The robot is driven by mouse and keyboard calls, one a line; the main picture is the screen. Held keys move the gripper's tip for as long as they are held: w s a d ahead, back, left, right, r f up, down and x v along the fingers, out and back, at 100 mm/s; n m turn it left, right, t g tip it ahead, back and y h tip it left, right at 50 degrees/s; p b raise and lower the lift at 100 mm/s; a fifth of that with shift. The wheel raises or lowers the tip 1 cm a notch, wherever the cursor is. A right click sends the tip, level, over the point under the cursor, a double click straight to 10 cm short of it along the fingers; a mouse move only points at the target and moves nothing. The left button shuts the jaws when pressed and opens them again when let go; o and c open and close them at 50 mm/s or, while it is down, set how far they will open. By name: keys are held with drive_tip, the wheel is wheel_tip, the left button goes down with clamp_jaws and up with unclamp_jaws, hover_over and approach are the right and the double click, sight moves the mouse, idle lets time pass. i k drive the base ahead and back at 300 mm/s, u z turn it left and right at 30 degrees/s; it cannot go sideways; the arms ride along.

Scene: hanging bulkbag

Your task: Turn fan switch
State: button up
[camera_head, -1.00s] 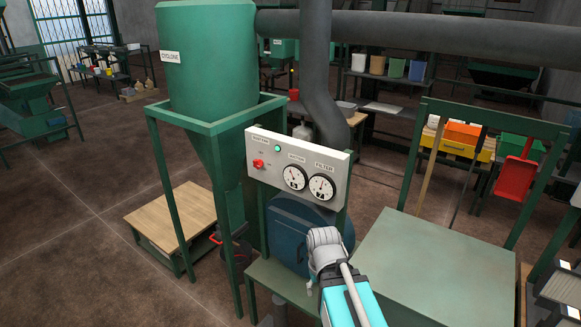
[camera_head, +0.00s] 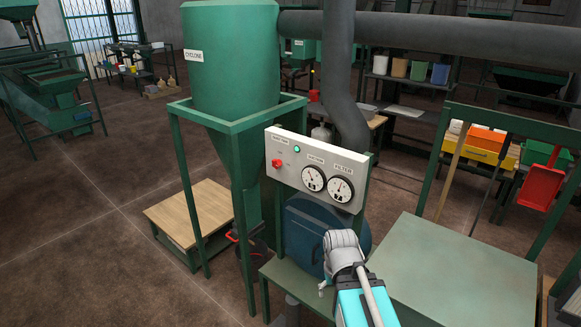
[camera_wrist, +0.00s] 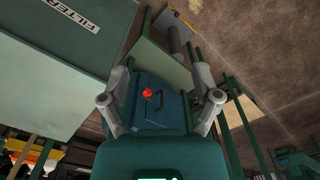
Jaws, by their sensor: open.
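A white control panel (camera_head: 320,166) stands in front of the cyclone. It carries a red knob-like switch (camera_head: 278,163) at its left, a lit green lamp (camera_head: 297,149) above it, and two round gauges at its right. The panel lettering is mostly too small to read. My arm reaches up from the bottom to below the panel's right part, apart from the switch; its fingers are not clear there. In the wrist view my gripper (camera_wrist: 161,90) is open, with its two grey fingers apart. A small red part (camera_wrist: 147,92) shows between them, and I cannot tell what it is.
A blue rounded housing (camera_head: 303,235) sits under the panel. A green-topped table (camera_head: 450,270) stands at the right, and a low wooden platform (camera_head: 195,215) at the left. The green cyclone (camera_head: 232,60) and its frame stand behind the panel. Open brown floor lies at the left.

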sight(276, 163)
drive_tip(key=u, duration=0.25)
drive_tip(key=k, duration=0.7)
drive_tip(key=u, duration=0.55)
drive_tip(key=k, duration=0.65)
drive_tip(key=u, duration=0.6)
drive_tip(key=i, duration=1.95)
drive_tip(key=z, duration=0.6)
